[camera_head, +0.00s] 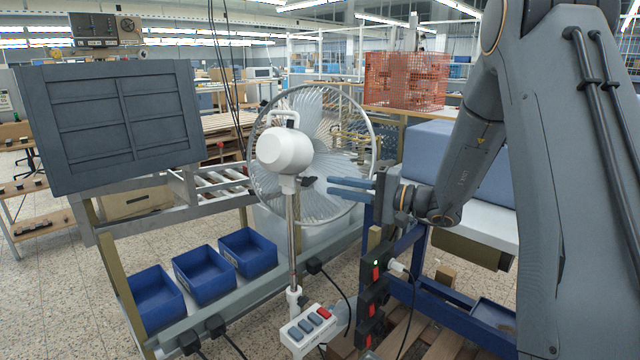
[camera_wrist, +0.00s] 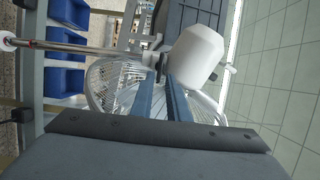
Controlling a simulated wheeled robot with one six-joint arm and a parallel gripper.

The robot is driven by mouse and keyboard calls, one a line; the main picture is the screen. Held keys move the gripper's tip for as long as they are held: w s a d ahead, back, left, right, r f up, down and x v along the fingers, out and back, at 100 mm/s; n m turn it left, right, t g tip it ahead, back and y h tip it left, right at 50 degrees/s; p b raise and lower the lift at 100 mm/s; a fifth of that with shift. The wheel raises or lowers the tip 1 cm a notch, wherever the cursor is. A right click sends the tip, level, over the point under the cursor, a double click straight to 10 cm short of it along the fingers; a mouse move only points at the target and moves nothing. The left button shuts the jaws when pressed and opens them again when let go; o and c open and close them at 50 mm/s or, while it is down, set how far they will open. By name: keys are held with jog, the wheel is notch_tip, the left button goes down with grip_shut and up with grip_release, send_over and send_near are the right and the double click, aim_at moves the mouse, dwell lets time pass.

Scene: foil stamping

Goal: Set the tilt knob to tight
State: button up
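A white pedestal fan stands in the middle of the head view, with a rounded motor housing (camera_head: 284,151) and a large wire cage (camera_head: 340,205). A small dark tilt knob (camera_head: 307,181) sits at the neck below the housing, on its right side. In the wrist view the knob (camera_wrist: 162,62) shows small and dark beside the white housing (camera_wrist: 196,55). Its exact setting cannot be read. My gripper (camera_head: 331,186) points left at the knob with a short gap between them. Its two blue-grey fingers are apart and empty, and the knob lies just beyond the fingertips (camera_wrist: 162,79).
The fan's metal pole (camera_head: 291,235) stands below the neck. A white power strip (camera_head: 312,328) and cables are low in front. Blue bins (camera_head: 206,273) line a grey shelf at left, below a dark panel (camera_head: 118,120). A blue frame (camera_head: 440,300) stands under my arm.

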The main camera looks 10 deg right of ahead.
aim_at(313, 182)
jog(key=shift+p+x, duration=0.6)
jog(key=shift+x, duration=2.15)
grip_shut()
jog(key=shift+m+b, duration=0.5)
jog(key=shift+m, duration=2.5)
grip_release()
